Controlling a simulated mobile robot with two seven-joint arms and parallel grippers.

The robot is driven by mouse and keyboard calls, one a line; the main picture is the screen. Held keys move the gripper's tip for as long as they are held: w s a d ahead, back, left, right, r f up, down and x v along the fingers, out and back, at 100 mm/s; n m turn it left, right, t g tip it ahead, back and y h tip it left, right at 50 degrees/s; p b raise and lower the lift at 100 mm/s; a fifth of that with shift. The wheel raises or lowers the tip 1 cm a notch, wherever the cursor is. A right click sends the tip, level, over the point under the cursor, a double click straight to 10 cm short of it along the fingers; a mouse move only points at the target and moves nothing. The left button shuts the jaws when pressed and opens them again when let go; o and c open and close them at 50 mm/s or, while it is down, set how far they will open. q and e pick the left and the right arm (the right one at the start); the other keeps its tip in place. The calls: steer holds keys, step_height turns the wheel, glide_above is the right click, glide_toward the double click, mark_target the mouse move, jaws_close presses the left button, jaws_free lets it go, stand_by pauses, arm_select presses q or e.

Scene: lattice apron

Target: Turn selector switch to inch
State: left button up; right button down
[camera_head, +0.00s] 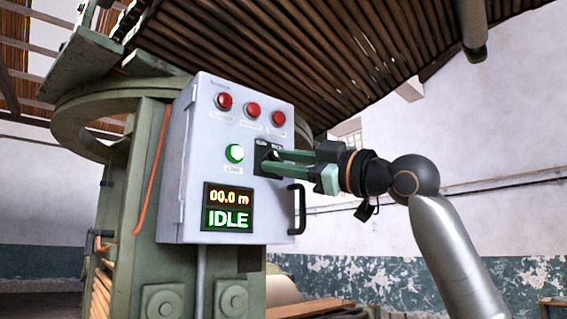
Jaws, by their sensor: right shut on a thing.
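The selector switch (264,157) sits on a dark plate at the right of the grey control box, below the red lamps. Its knob is mostly hidden behind the fingers, and I cannot tell which position it points to. My right gripper (273,162) reaches in from the right with green fingers at the plate, shut on the switch knob. The display (228,207) on the box reads "00.0 m" and "IDLE". A green lamp (234,153) is lit to the left of the switch. My left gripper is not in view.
The grey control box (190,200) is mounted on a green machine frame (125,215). A black door handle (296,209) stands out below my right gripper. Red buttons or lamps (252,110) line the top of the box. Open space lies right of the box.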

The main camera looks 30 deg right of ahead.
steer(key=m+h+b, duration=0.1)
steer(key=m+h, duration=0.1)
steer(key=m, duration=0.3)
steer(key=m+t+h+b, duration=0.1)
steer(key=m+h+b, duration=0.1)
steer(key=m, duration=0.3)
steer(key=m+t+h+b, duration=0.1)
steer(key=m+h, duration=0.2)
steer(key=m, duration=0.3)
steer(key=shift+a+h, duration=0.3)
steer(key=shift+a, duration=0.1)
steer(key=m+h, duration=0.2)
steer(key=m, duration=0.2)
steer(key=shift+a+m, duration=0.1)
steer(key=shift+m, duration=0.3)
steer(key=shift+s+r+m+g+h, duration=0.1)
steer(key=shift+m+g+h, duration=0.3)
steer(key=shift+m, duration=0.55)
steer(key=shift+m+g+h, duration=0.2)
steer(key=shift+m+h, duration=0.4)
steer(key=shift+m, duration=0.35)
steer(key=c, duration=0.9)
jaws_free()
steer(key=shift+o, duration=0.2)
